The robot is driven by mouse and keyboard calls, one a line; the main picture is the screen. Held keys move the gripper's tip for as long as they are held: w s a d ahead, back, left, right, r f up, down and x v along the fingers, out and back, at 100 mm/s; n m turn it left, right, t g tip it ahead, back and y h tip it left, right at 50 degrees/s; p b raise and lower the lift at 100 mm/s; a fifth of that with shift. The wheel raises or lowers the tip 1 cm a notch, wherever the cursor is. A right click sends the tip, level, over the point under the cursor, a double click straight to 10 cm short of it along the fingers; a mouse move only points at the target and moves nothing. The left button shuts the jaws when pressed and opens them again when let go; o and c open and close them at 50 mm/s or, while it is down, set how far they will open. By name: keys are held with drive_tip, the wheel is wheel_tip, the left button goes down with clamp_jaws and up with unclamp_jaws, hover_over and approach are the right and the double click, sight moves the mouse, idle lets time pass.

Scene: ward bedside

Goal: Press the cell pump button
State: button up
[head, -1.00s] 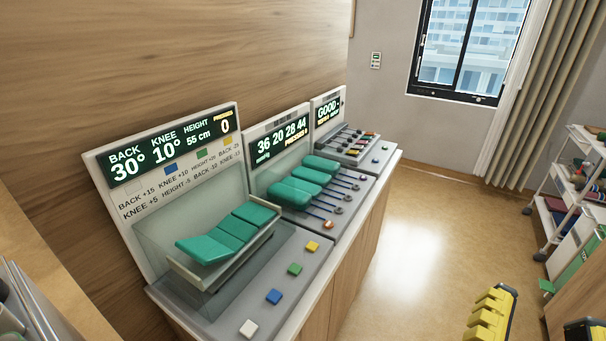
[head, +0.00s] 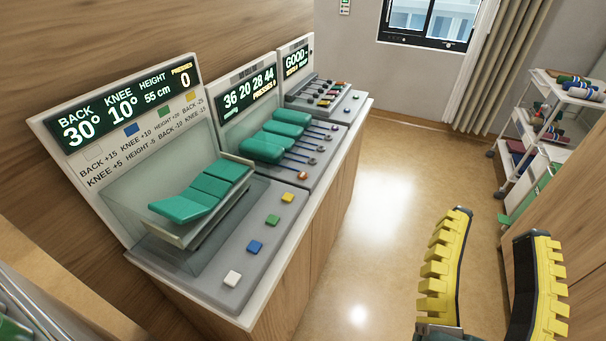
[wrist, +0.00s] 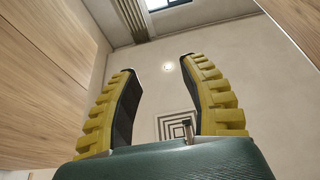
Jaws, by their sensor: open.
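The middle unit on the counter has a display (head: 247,92) reading 36 20 28 44 above several green cell pads (head: 282,130). Thin blue lines run from the pads to small round knobs; an orange-red one (head: 303,175) sits nearest me. I cannot read a label that marks the cell pump button. My gripper (head: 497,225), with yellow ribbed fingers, is open and empty over the floor, right of the counter and apart from it. In the wrist view my gripper (wrist: 157,66) points up toward the wall and ceiling, with nothing between its fingers.
The nearest unit (head: 110,115) reads 30°, 10°, 55 cm, and has white, blue, green and yellow buttons along its front. A third unit (head: 297,62) reading GOOD stands at the far end. A shelf trolley (head: 535,140) stands at right. Floor between is clear.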

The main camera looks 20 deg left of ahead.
clamp_jaws()
idle(1.2)
